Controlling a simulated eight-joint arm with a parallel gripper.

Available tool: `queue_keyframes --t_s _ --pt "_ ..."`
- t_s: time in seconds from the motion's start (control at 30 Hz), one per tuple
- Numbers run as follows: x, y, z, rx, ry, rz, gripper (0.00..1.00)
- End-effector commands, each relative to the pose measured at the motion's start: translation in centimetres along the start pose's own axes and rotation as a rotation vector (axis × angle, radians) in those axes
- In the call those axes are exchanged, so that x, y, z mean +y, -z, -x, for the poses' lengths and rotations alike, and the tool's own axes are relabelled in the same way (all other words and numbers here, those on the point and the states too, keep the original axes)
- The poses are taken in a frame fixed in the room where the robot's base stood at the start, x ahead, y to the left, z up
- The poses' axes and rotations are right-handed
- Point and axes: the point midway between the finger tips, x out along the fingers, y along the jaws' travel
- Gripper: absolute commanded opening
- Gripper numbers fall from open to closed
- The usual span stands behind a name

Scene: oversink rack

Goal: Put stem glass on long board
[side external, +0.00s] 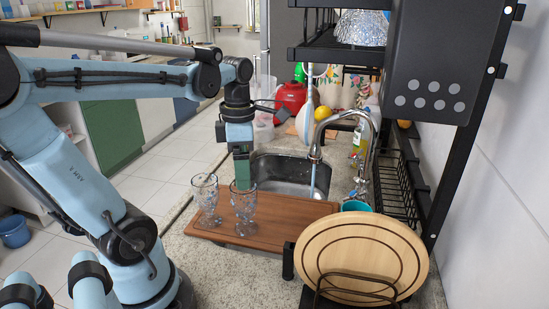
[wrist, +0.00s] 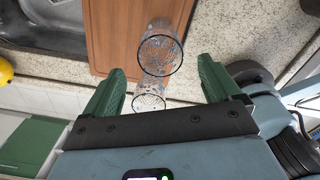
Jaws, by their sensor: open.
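My gripper (side external: 241,165) is open, pointing down close to the right glass's rim, with one green finger visible. In the wrist view one glass (wrist: 148,101) shows between the spread green fingers (wrist: 160,88) and the other glass (wrist: 161,52) lies above it, over the board (wrist: 108,38). Contact with a finger cannot be told.
The sink (side external: 283,172) with its curved tap (side external: 345,118) lies behind the board. A round wooden plate (side external: 362,252) stands in a holder at the front right. A black rack (side external: 430,60) rises over the sink on the right. The board's right half is clear.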

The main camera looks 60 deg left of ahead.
Motion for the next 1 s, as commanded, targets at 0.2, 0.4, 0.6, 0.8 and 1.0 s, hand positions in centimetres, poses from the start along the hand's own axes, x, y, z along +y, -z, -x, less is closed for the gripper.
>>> queue_keyframes --t_s 0.2,0.4,0.6,0.8,1.0 --pt "0.0 0.0 1.6 0.000 0.000 0.000 0.91" --pt "0.0 0.0 1.9 0.000 0.000 0.000 0.91" --pt "0.0 0.0 1.9 0.000 0.000 -0.002 0.91" --pt "-0.7 -0.4 1.6 -0.025 -0.012 -0.184 0.91" --pt "-2.2 -1.6 0.9 -0.086 -0.064 -0.672 0.91"
